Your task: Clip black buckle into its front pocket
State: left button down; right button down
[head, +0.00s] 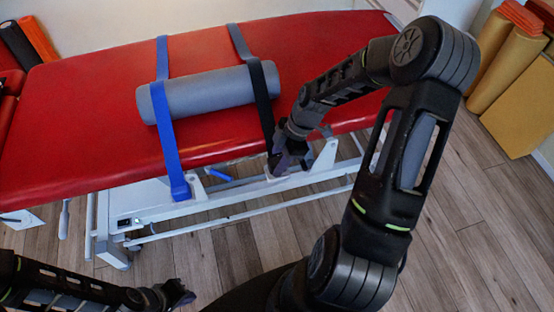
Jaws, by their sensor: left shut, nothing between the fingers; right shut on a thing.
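A black strap (262,95) runs over the grey roll (215,92) on the red treatment table and hangs down its front edge. My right gripper (277,164) is shut at the strap's lower end, on the black buckle, which is mostly hidden by the fingers. The gripper is low at the front side of the table, by the white frame rail. The front pocket for the black buckle is not clearly visible; whether the buckle touches it I cannot tell. My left gripper (184,293) is shut and empty at the bottom left, well away from the table.
A blue strap (163,110) crosses the roll further left, its blue buckle (180,189) at the white frame (150,208). The red table (100,82) spans the view. Yellow and orange rolls and blocks (508,70) stand at the right. Floor in front is clear.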

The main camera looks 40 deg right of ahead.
jog(key=shift+f+b, duration=0.35)
jog(key=shift+f, duration=0.4)
jog(key=shift+s+f, duration=0.15)
jog(key=shift+s+a+f, duration=0.1)
jog(key=shift+s+f, duration=0.05)
jog(key=c, duration=0.9)
grip_release()
jog(key=shift+c, duration=0.2)
jog(key=shift+o, duration=0.4)
jog(key=shift+r, duration=0.2)
jog(key=w+v, duration=0.1)
jog(key=v, duration=0.7)
jog(key=shift+s+r, duration=0.2)
jog(key=shift+s, duration=0.05)
